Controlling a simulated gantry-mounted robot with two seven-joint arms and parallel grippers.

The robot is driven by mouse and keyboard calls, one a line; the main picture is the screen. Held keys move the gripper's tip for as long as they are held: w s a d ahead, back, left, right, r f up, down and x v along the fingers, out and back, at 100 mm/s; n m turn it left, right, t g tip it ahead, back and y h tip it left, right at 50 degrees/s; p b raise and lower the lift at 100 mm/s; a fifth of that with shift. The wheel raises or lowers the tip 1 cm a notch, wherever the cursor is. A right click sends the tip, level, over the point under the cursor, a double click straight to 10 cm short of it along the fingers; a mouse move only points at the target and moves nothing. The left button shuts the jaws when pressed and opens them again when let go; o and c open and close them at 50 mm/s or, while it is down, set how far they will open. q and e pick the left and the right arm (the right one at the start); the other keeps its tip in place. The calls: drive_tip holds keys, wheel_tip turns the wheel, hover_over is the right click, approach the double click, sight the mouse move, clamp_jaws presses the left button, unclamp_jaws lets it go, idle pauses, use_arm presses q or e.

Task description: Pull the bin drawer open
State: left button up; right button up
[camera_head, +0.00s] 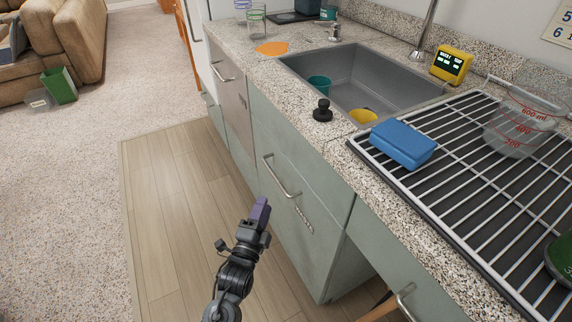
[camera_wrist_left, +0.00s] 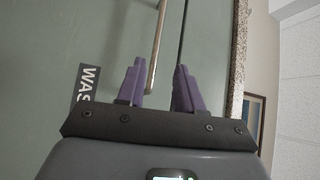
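The bin drawer front (camera_head: 290,225) is a grey-green panel below the sink, with a metal bar handle (camera_head: 281,178) and a small dark label (camera_head: 303,220). It looks shut. My left gripper (camera_head: 262,208) is in front of it, a little below and left of the handle. In the left wrist view its two purple fingers (camera_wrist_left: 158,88) are apart, with nothing held. The handle (camera_wrist_left: 156,45) shows there between the finger directions; it appears beyond the tips. The label (camera_wrist_left: 88,85) is left of the fingers. My right gripper is not in view.
The granite counter (camera_head: 335,150) overhangs above, with a sink (camera_head: 360,75), a blue sponge (camera_head: 403,143) and a drying rack (camera_head: 470,190). Another drawer handle (camera_head: 404,300) is at the lower right. The wooden floor (camera_head: 175,200) before the cabinets is clear.

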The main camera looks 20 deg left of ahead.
sight(275, 177)
use_arm(q)
drive_tip(key=w+b, duration=0.1)
drive_tip(key=w, duration=0.2)
drive_tip(key=w+b, duration=0.1)
drive_tip(key=w, duration=0.3)
drive_tip(key=w+r+b, duration=0.1)
drive_tip(key=w, duration=0.3)
drive_tip(key=shift+w, duration=0.2)
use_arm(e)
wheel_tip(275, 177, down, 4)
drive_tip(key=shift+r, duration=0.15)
use_arm(q)
drive_tip(key=shift+c, duration=0.3)
clamp_jaws()
